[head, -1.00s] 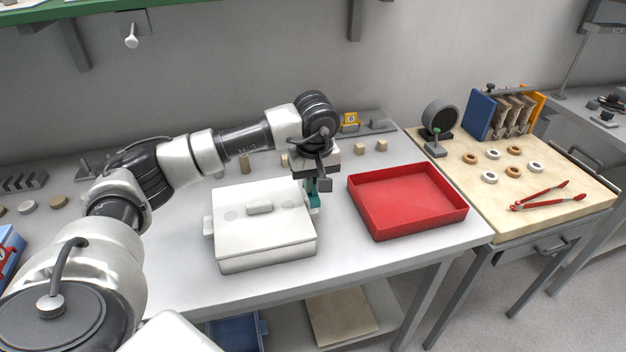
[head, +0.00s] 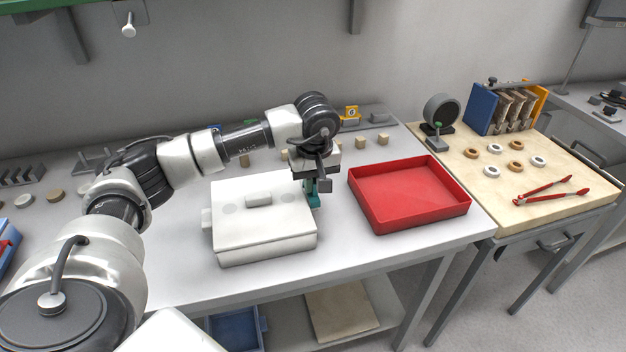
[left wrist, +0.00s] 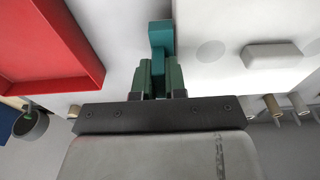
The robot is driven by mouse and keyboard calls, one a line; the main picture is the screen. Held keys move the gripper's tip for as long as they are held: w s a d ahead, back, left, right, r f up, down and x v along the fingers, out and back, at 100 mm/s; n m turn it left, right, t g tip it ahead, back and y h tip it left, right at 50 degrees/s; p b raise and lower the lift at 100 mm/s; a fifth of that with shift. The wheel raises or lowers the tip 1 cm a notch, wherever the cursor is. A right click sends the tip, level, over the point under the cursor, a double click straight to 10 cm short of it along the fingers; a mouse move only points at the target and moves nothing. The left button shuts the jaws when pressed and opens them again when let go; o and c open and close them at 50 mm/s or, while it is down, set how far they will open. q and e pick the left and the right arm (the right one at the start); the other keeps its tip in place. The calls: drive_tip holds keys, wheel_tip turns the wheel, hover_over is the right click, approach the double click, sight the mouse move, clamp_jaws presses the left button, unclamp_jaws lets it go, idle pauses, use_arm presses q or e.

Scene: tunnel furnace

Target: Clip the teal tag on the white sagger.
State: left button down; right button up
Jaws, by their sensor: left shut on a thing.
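The white sagger (head: 262,238) is a lidded box with a raised handle, standing on the grey table; part of its lid also shows in the left wrist view (left wrist: 225,45). The teal tag (left wrist: 161,36) is held between the green fingers of my left gripper (left wrist: 160,78), which is shut on it. In the head view the left gripper (head: 312,190) points down at the sagger's right edge, with the teal tag (head: 313,201) low beside the right wall. I cannot tell whether the tag touches the sagger. My right gripper is not in view.
A red tray (head: 408,220) stands close to the right of the gripper. Several small tan blocks (head: 360,143) lie behind. A wooden-topped table (head: 480,205) on the right holds rings and red tongs (head: 550,190). The grey table (head: 190,282) is clear in front of the sagger.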

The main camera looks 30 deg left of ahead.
use_arm(q)
drive_tip(key=shift+f+b, duration=0.55)
drive_tip(key=shift+f, duration=0.3)
drive_tip(key=c, duration=1.1)
unclamp_jaws()
drive_tip(key=shift+r, duration=0.1)
drive_tip(key=r, duration=0.7)
drive_tip(key=d+r, duration=0.1)
drive_tip(key=r, duration=0.2)
drive_tip(key=shift+s+r, duration=0.35)
drive_tip(key=shift+s, duration=0.05)
